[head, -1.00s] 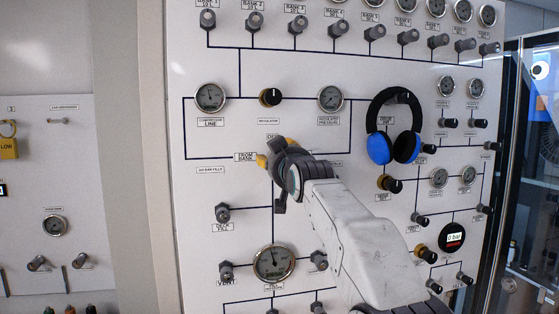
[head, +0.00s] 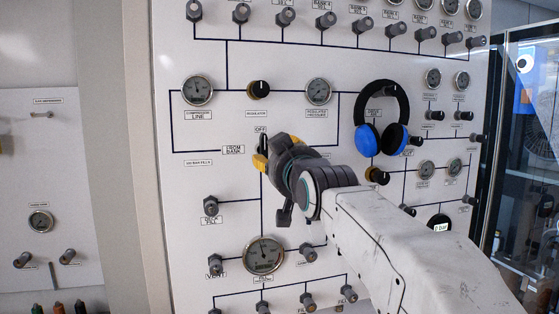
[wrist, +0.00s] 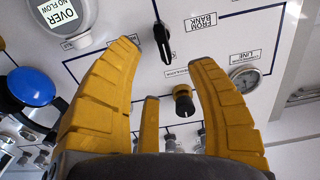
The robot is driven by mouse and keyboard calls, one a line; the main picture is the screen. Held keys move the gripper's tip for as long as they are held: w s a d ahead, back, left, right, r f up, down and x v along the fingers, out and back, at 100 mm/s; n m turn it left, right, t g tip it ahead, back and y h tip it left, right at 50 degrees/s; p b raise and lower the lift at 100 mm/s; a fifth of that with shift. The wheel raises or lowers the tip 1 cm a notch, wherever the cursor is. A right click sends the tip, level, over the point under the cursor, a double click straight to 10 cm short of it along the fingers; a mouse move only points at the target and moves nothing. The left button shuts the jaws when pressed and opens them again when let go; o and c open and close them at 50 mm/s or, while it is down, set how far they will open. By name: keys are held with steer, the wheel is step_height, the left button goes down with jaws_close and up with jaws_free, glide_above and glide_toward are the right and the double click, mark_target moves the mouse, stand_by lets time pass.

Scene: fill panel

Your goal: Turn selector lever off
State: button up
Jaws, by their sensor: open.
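The selector lever (wrist: 163,42) is a black handle with a white mark at one end, beside the FROM BANK label (wrist: 203,23) in the wrist view. In the head view only a dark part of the lever (head: 264,143) shows, below the OFF label (head: 260,129); my gripper hides the rest. My gripper (head: 270,152) is at the panel by the lever, its yellow fingers apart. In the wrist view the open gripper (wrist: 165,52) has the lever in the gap ahead of its fingertips. Nothing is held. Contact with the lever cannot be told.
A black regulator knob (head: 259,89) sits above the lever. Black and blue headphones (head: 383,118) hang to the right. A gauge (head: 264,255) and several valve knobs stick out below. A glass-doored cabinet (head: 525,160) stands at the right.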

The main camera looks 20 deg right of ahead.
steer(key=shift+s, duration=0.6)
steer(key=s+f+g, duration=0.3)
steer(key=f+g, duration=0.1)
steer(key=f, duration=0.8)
steer(key=s+f+g, duration=0.3)
steer(key=f+g, duration=0.2)
steer(key=f, duration=0.6)
steer(key=s+f+g, duration=0.2)
steer(key=s+f, duration=0.5)
steer(key=s, duration=0.6)
steer(key=s+f+g, duration=0.2)
steer(key=s+f, duration=0.5)
steer(key=s, duration=0.6)
steer(key=shift+s+a+f+g, duration=0.2)
steer(key=shift+s+f+g, duration=0.1)
